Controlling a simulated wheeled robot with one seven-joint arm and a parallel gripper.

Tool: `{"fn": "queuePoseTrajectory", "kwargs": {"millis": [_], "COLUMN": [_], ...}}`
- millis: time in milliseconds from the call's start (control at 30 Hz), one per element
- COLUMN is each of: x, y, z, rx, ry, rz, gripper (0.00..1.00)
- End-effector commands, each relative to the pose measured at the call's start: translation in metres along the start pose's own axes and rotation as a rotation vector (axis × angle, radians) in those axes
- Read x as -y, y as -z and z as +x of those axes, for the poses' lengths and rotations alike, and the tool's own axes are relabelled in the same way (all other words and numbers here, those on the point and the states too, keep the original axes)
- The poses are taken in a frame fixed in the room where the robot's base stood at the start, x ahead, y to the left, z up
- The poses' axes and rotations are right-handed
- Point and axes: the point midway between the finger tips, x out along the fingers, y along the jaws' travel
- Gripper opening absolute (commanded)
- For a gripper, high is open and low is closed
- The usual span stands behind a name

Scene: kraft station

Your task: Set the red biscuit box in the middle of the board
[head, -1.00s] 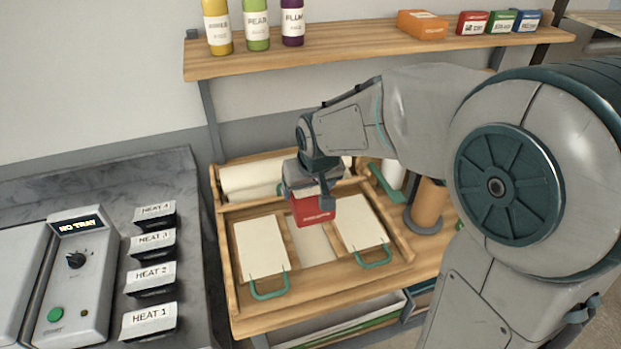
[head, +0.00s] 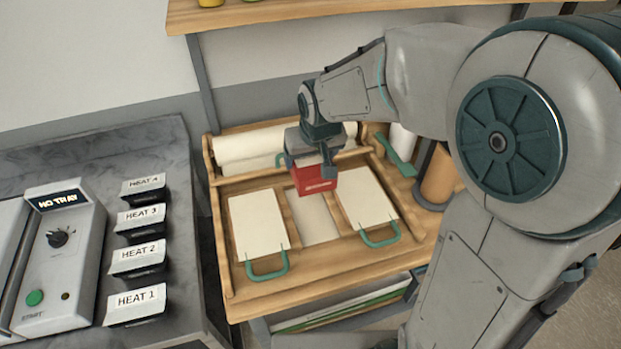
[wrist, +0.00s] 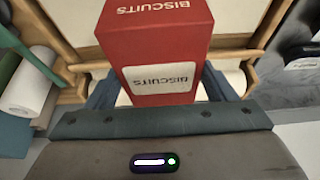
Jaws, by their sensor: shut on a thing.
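The red biscuit box (head: 318,181) is between the fingers of my gripper (head: 311,168), which is shut on it. In the wrist view the red box (wrist: 155,48) shows two faces lettered "BISCUITS", with a finger on each side. In the head view the box appears over the back middle part of the wooden board (head: 292,213). Its lower edge overlaps the pale middle panel (head: 316,229); I cannot tell whether it touches. My gripper hides the box's upper part in the head view.
Two cream sheets, left (head: 257,222) and right (head: 367,199), flank the middle panel, with green handles in front. A white roll (head: 240,144) lies behind. An orange-brown cylinder (head: 438,178) stands at right. Labelled heat blocks (head: 138,258) line the dark counter at left.

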Motion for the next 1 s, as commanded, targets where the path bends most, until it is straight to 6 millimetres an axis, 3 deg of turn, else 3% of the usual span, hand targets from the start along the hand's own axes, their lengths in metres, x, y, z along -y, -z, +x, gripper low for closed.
{"fn": "queuePoseTrajectory", "kwargs": {"millis": [33,200,1000], "x": [0.001,0.001,0.002], "y": [-0.006,-0.015,-0.027], "z": [0.014,0.036,0.066], "rx": [-0.001,-0.001,0.000], "ry": [0.001,0.001,0.001], "rz": [-0.001,-0.003,-0.003], "gripper": [0.48,0.48,0.48]}}
